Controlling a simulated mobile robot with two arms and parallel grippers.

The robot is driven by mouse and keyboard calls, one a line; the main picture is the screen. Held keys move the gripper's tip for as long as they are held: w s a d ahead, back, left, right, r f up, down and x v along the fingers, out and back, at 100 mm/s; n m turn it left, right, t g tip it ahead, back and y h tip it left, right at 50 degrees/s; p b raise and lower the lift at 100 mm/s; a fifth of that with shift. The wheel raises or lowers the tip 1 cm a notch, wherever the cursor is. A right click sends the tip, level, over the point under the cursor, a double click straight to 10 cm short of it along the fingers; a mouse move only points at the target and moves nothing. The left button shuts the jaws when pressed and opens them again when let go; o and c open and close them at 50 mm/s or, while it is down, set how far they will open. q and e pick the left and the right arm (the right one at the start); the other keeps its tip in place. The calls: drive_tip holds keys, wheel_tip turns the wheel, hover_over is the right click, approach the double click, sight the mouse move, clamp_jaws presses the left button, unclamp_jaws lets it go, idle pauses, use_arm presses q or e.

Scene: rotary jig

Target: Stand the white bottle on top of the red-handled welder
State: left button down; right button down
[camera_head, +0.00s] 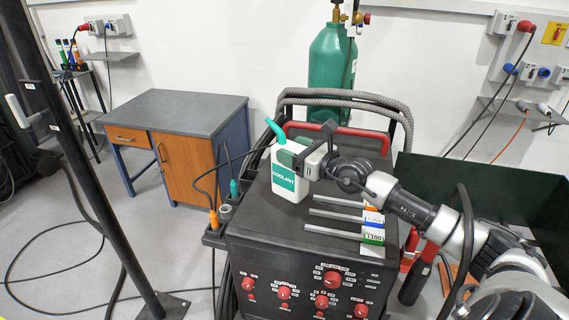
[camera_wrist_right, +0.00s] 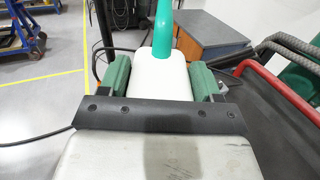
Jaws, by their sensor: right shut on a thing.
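The white bottle (camera_head: 284,180) has a green coolant label and a green spout. It is upright at the left part of the welder's black top, and I cannot tell whether its base touches the top. The welder (camera_head: 262,238) is a dark box with red handles and red knobs on its front. My right gripper (camera_head: 291,154) is shut on the bottle's upper part. In the right wrist view the bottle (camera_wrist_right: 165,75) sits between the green finger pads of the gripper (camera_wrist_right: 163,82). My left gripper is not in view.
Several rods with coloured tags (camera_head: 335,215) lie on the welder top, right of the bottle. A green gas cylinder (camera_head: 331,72) and grey hoses stand behind. A desk (camera_head: 180,112) is at the back left. A dark post (camera_head: 85,180) rises at the left.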

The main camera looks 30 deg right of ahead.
sight(284, 168)
drive_tip(key=f+b, duration=0.1)
drive_tip(key=f, duration=0.1)
drive_tip(key=w+a+f+b, duration=0.1)
drive_tip(key=b, duration=0.1)
drive_tip(key=w+f+b, duration=0.1)
drive_tip(key=f, duration=0.1)
drive_tip(key=shift+w+a+f+b, duration=0.15)
drive_tip(key=shift+f+b, duration=0.15)
drive_tip(key=shift+b, duration=0.05)
drive_tip(key=shift+r, duration=0.1)
drive_tip(key=shift+c, duration=1)
unclamp_jaws()
drive_tip(key=shift+f, duration=0.2)
drive_tip(key=shift+s+r, duration=0.1)
drive_tip(key=shift+s, duration=0.1)
